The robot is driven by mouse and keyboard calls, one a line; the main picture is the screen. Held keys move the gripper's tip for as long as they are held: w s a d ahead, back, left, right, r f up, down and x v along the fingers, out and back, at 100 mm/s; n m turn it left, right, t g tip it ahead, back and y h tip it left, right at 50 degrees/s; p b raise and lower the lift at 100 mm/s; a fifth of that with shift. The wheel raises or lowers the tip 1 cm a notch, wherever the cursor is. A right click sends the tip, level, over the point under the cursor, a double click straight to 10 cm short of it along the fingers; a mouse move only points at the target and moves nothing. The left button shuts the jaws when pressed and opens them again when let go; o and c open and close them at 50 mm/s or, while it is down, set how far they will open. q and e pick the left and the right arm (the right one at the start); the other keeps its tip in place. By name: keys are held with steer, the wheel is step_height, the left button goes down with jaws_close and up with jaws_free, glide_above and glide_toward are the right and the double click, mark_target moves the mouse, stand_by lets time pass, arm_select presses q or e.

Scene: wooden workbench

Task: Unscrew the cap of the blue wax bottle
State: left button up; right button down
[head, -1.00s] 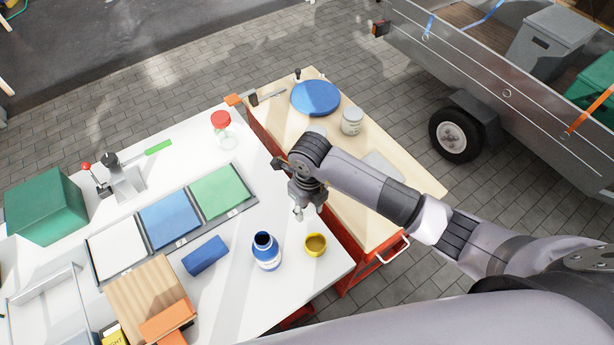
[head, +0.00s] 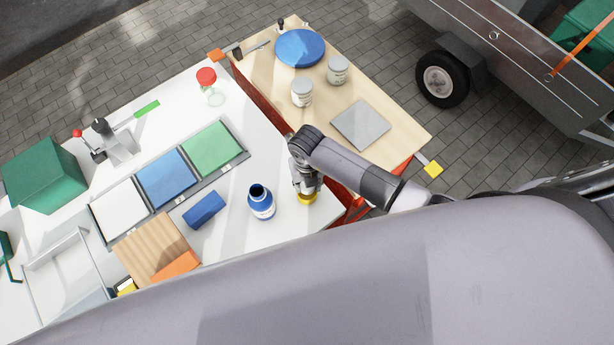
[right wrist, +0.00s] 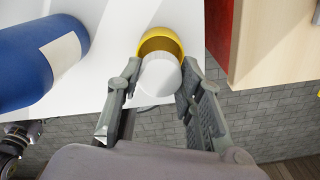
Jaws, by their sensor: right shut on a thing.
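The blue wax bottle (head: 261,204) stands upright on the white bench top with its dark mouth open and no cap on it. Its blue side with a pale label also shows at the left of the right wrist view (right wrist: 25,65). My right gripper (right wrist: 157,85) is shut on a white round cap (right wrist: 160,75). The cap is over the yellow bowl (right wrist: 160,42) and covers part of it; I cannot tell whether they touch. In the head view the gripper largely hides the yellow bowl (head: 307,199), right of the bottle. My left gripper is not in view.
A blue block (head: 204,209) lies left of the bottle. Behind it are white, blue and green pads (head: 213,150). A red-capped jar (head: 207,84) stands farther back. A wooden side bench (head: 395,125) holds grey jars and a grey plate (head: 361,124).

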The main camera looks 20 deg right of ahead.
steer(key=shift+f+b, duration=0.4)
steer(key=shift+f, duration=0.8)
steer(key=c, duration=1)
jaws_free()
steer(key=shift+c, duration=0.2)
step_height(320, 180, up, 3)
steer(key=shift+f+p, duration=0.1)
steer(key=shift+p, duration=0.85)
steer(key=shift+r, duration=2.1)
